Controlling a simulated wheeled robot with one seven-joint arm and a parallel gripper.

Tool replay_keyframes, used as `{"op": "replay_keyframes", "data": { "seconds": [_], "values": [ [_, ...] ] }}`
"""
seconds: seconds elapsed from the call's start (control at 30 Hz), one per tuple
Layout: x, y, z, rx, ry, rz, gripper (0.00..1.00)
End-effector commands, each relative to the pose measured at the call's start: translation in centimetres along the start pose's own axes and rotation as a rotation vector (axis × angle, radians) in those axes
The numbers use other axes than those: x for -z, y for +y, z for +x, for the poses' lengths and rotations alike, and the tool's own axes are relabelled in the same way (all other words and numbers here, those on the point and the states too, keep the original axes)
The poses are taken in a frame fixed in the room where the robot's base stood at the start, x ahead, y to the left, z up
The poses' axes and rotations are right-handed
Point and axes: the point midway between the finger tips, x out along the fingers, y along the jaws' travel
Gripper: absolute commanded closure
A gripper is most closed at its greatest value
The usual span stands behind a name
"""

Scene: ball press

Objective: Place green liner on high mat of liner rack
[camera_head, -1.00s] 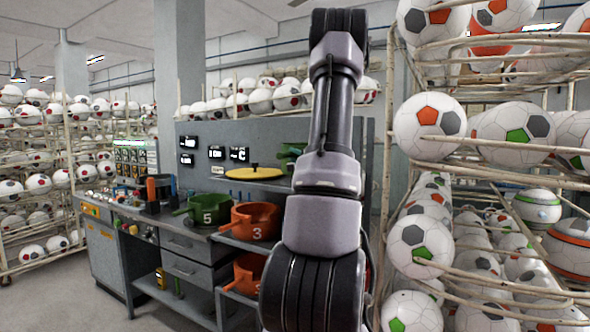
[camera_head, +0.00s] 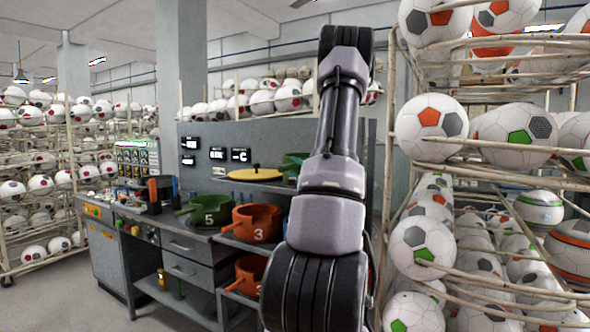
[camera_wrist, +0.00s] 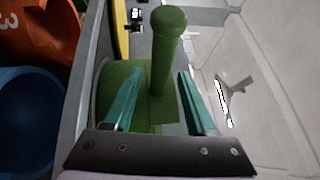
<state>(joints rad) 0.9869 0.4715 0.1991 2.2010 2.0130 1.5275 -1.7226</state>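A green liner (camera_wrist: 168,55) with an upright round handle fills the middle of the wrist view. The fingers of my gripper (camera_wrist: 155,75), teal in colour, stand apart on both sides of it, with a gap showing, so it looks open. In the head view a green liner (camera_head: 291,166) shows at the upper shelf of the rack, partly hidden by my arm; my gripper is hidden there. The high mat under it is not clearly seen. Another green liner marked 5 (camera_head: 209,209) sits on the worktop level.
Orange liners (camera_head: 257,222) sit lower, one marked 3. A blue liner (camera_wrist: 28,115) shows in the wrist view. A ball rack (camera_head: 480,170) stands close on the right. Open floor lies at left front.

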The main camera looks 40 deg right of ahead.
Motion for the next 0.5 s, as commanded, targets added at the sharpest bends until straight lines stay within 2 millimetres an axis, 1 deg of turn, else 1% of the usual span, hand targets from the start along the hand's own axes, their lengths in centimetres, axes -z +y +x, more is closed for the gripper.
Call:
{"op": "replay_keyframes", "data": {
  "seconds": [0.13,0.23,0.37,0.5],
  "values": [
    [0.0,-0.3,0.0,0.001,0.0,-0.001,0.43],
    [0.0,-0.2,-1.1,-0.001,0.001,0.0,0.43],
    [0.0,-0.2,-3.5,-0.002,0.002,-0.001,0.43],
    [0.1,-0.2,-6.7,-0.001,0.003,0.0,0.43]
  ]
}}
